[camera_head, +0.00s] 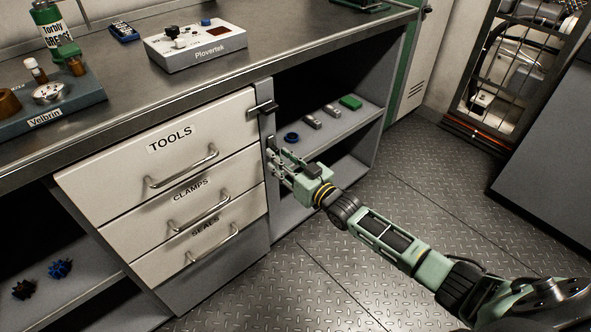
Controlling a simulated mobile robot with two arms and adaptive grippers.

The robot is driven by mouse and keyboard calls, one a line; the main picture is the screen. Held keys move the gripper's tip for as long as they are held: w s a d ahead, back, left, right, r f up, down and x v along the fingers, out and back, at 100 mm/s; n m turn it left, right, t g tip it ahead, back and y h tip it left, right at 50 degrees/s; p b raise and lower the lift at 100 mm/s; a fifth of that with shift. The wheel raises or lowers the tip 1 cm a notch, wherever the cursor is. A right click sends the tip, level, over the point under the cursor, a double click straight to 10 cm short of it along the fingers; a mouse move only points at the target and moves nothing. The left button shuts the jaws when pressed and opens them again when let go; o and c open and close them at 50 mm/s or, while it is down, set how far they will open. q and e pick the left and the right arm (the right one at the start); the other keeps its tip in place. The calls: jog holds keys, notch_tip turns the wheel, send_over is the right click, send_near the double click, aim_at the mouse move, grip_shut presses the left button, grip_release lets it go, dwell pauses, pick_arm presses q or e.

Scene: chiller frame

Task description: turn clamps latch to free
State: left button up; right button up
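The clamps drawer (150,222) is the middle of three pale drawer fronts, and it is closed. A dark latch (262,108) on the grey post lies sideways across the right edge of the tools drawer (115,170). My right gripper (277,160) is at the post beside the right end of the clamps drawer, below that latch. The clamps latch is mostly hidden by the gripper fingers, so its turn and any contact are unclear. Whether the fingers are open or shut cannot be made out. My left gripper is out of view.
The seals drawer (155,258) is below, closed. The open shelf (335,125) right of the post holds a blue ring (291,137), grey blocks and a green block (351,102). The counter (130,80) overhangs above. The patterned floor (300,285) in front is clear.

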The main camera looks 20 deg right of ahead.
jog(key=v, duration=1)
jog(key=shift+s, duration=0.4)
jog(key=shift+d, duration=0.15)
